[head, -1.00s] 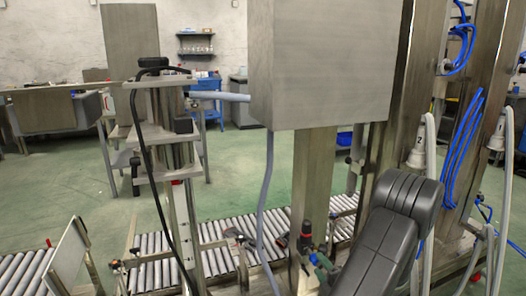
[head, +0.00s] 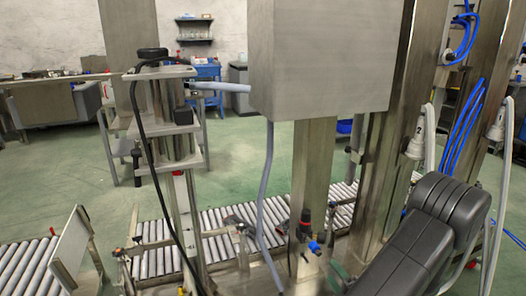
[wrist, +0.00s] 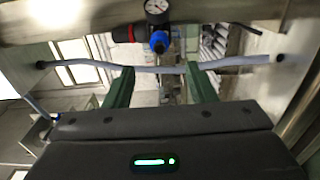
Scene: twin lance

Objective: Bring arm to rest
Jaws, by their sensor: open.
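My gripper (wrist: 160,84) shows in the wrist view with two green fingers spread apart and nothing between them at their tips. Its dark body with a lit green indicator fills the bottom of that view. A blue knob (wrist: 159,42) and a red-and-black fitting (wrist: 130,34) appear beyond the fingers, below a round gauge (wrist: 157,8). In the head view my dark arm is at the lower right, and my gripper is mostly hidden behind it. The blue knob (head: 314,247) is just left of the arm there.
A grey hose (wrist: 100,66) crosses the wrist view beyond the fingers. In the head view, a grey cabinet (head: 320,60) on a steel column (head: 314,170) stands close ahead. A roller conveyor (head: 215,222) runs behind it. Open green floor (head: 240,155) lies farther back.

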